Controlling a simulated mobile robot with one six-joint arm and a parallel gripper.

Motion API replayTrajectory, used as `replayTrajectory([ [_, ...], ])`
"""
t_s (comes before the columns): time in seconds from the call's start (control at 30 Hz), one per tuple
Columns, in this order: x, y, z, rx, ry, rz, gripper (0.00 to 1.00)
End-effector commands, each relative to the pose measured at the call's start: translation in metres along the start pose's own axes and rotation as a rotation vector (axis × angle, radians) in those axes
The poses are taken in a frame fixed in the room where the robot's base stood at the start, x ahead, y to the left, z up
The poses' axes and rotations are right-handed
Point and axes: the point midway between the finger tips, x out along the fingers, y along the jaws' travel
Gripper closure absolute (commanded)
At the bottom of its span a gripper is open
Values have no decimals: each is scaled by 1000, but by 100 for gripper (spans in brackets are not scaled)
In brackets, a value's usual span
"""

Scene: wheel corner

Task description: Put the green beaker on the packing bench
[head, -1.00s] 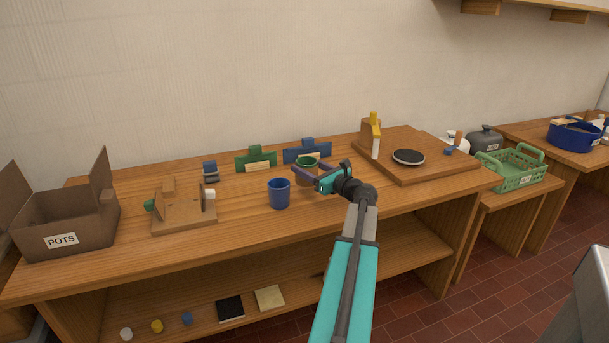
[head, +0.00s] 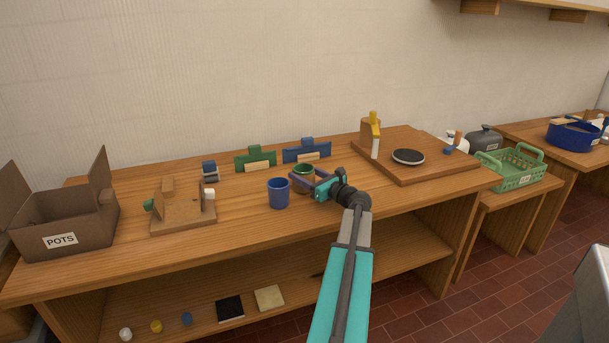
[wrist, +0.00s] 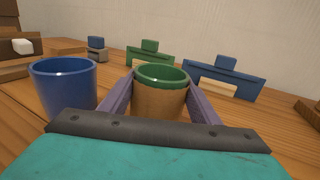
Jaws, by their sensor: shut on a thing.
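The green beaker (head: 303,170) has a green rim and inside and a brown lower body. My gripper (head: 304,179) is shut on it, with one finger on each side, as the wrist view shows; the beaker (wrist: 160,97) is upright there. It is over the long wooden bench (head: 245,205), just right of and behind a blue cup (head: 279,194). I cannot tell if its base touches the bench top. No label shows which bench is the packing bench.
Green (head: 256,159) and blue (head: 307,151) stands are behind the beaker. A wooden board (head: 420,170) with a round dark plate is right. A POTS box (head: 65,225) and wooden fixture (head: 182,212) are left. A green basket (head: 512,170) and another bench (head: 540,140) are far right.

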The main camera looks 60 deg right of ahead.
Motion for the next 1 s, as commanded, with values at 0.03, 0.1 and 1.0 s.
replayTrajectory([
  [0.03, 0, 0, 0, 0, -1, 0, 76],
  [0.1, 0, 0, 0, 0, -1, 1, 76],
  [1.0, -2, 1, 0, -1, 0, 1, 24],
])
